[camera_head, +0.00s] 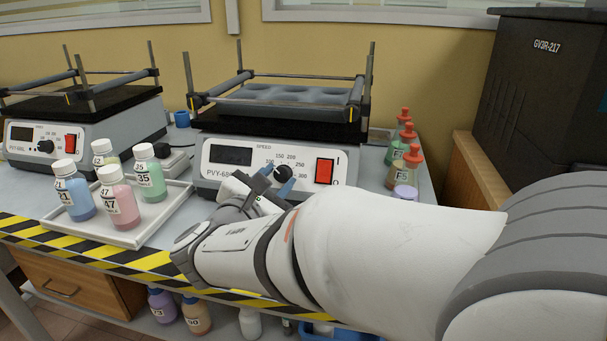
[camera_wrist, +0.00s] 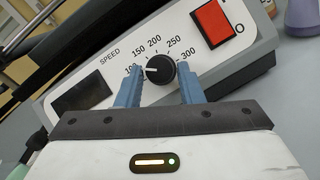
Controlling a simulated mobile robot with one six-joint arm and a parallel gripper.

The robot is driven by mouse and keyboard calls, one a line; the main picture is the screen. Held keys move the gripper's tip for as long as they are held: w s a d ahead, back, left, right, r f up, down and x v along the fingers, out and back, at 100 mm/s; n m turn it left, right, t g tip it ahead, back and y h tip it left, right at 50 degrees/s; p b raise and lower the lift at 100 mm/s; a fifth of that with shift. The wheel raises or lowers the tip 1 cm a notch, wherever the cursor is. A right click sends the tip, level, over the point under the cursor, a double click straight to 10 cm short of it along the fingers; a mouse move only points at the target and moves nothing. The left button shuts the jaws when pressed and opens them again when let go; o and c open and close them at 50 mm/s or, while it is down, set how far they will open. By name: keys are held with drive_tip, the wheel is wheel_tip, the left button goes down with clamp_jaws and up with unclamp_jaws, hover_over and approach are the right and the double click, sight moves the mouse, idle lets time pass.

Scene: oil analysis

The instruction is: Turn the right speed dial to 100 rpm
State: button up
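The right speed dial (camera_head: 283,174) is a round black knob on the white front panel of the right shaker (camera_head: 228,180). In the wrist view the dial (camera_wrist: 160,70) has a white mark pointing left, roughly toward the 100 label (camera_wrist: 131,70), which is partly hidden by a finger. My gripper (camera_wrist: 160,75) is open, with one blue finger on each side of the dial and a small gap showing on both sides. In the head view my gripper (camera_head: 277,178) is at the panel, and my arm covers part of the panel's lower edge. The display (camera_head: 231,155) is dark.
A red power switch (camera_head: 324,171) is right of the dial. The left shaker (camera_head: 70,138) and a white tray (camera_head: 165,212) of several colored bottles stand to the left. Several red-capped bottles (camera_head: 411,154) stand right of the shaker. A large black box (camera_head: 535,95) is at far right.

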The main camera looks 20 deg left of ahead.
drive_tip(key=shift+o, duration=1.4)
drive_tip(key=s+p, duration=0.1)
drive_tip(key=s, duration=0.2)
drive_tip(key=s+p, duration=0.1)
drive_tip(key=s, duration=0.3)
drive_tip(key=shift+a+r+p, duration=0.1)
drive_tip(key=shift+a+p, duration=0.1)
drive_tip(key=shift+p, duration=0.1)
drive_tip(key=shift+s, duration=0.4)
